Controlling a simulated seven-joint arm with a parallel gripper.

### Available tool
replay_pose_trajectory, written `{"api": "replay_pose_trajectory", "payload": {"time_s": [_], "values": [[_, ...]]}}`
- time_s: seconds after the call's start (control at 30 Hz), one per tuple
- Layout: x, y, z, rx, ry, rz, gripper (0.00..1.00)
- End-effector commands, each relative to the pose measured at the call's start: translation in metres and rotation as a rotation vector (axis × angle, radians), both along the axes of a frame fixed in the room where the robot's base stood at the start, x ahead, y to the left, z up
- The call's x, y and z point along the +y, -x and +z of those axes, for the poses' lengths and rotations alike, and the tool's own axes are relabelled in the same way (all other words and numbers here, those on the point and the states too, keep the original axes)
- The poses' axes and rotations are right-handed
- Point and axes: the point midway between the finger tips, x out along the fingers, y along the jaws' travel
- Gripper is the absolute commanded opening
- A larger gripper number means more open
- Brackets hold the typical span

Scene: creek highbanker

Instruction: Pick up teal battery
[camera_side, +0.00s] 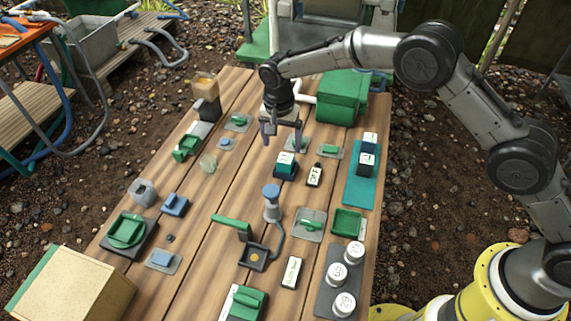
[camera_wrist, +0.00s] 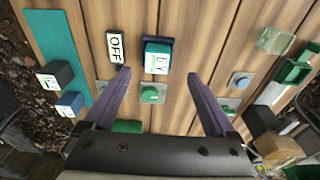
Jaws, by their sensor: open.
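The teal battery (camera_side: 286,161) has a white label on top and stands upright in a dark blue holder (camera_side: 284,173) on the wooden table. In the wrist view the battery (camera_wrist: 157,58) shows its label, just beyond and between my fingertips. My gripper (camera_side: 282,138) points down, open and empty, above and slightly behind the battery in the side view. Its two purple-grey fingers also show in the wrist view (camera_wrist: 159,74), wide apart and apparently clear of the battery.
A black OFF-labelled block (camera_side: 314,175) stands right of the battery. Green-knobbed plates (camera_side: 330,151) are close by. Two labelled blocks, one dark (camera_wrist: 62,73) and one blue (camera_wrist: 70,103), sit on a teal mat (camera_side: 358,190). A green box (camera_side: 342,98) stands behind.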

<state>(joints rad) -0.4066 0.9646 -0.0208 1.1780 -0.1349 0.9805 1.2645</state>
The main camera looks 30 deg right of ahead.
Motion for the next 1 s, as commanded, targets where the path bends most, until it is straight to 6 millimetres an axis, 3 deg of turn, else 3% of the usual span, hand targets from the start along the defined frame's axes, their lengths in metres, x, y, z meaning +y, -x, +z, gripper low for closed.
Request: {"api": "replay_pose_trajectory", "payload": {"time_s": [0.13, 0.37, 0.7, 1.0], "values": [[-0.003, -0.002, -0.024, 0.001, 0.001, -0.001, 0.9], [-0.005, -0.004, -0.039, -0.001, -0.001, -0.001, 0.9], [-0.016, -0.01, -0.08, -0.001, 0.0, -0.001, 0.9], [-0.017, -0.01, -0.086, -0.003, 0.0, -0.001, 0.9]]}}
